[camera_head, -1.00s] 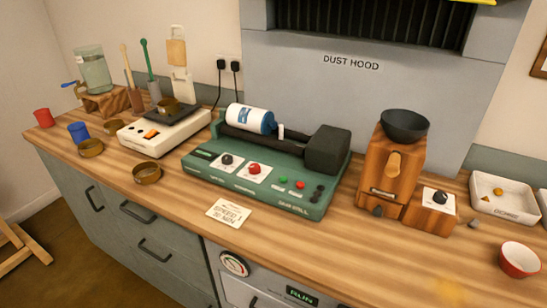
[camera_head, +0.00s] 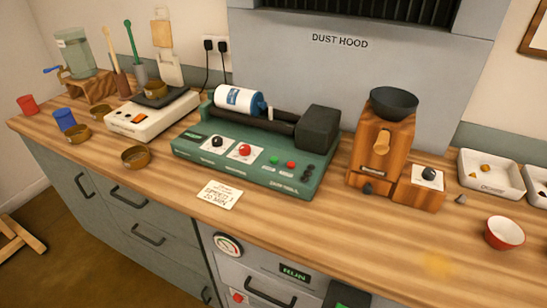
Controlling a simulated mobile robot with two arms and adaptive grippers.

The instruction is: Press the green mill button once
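The green ball mill (camera_head: 247,152) stands on the wooden bench, left of centre. Its small round green button (camera_head: 274,160) is on the front panel, right of the two larger knobs. A small red button (camera_head: 291,164) sits just right of the green one. Further left on the panel are a black knob (camera_head: 217,142) and a red knob (camera_head: 244,150) on white plates. A white and blue jar (camera_head: 239,99) lies on the mill's rollers. Neither of my grippers is in view, and nothing covers the green button.
A paper card (camera_head: 219,195) lies before the mill. A wooden grinder (camera_head: 382,150) stands to its right, with a red bowl (camera_head: 504,233) beyond. A white scale (camera_head: 152,113) and brass dishes are left. The bench (camera_head: 330,235) is clear in front. Below is a grey machine with a RUN label (camera_head: 294,272).

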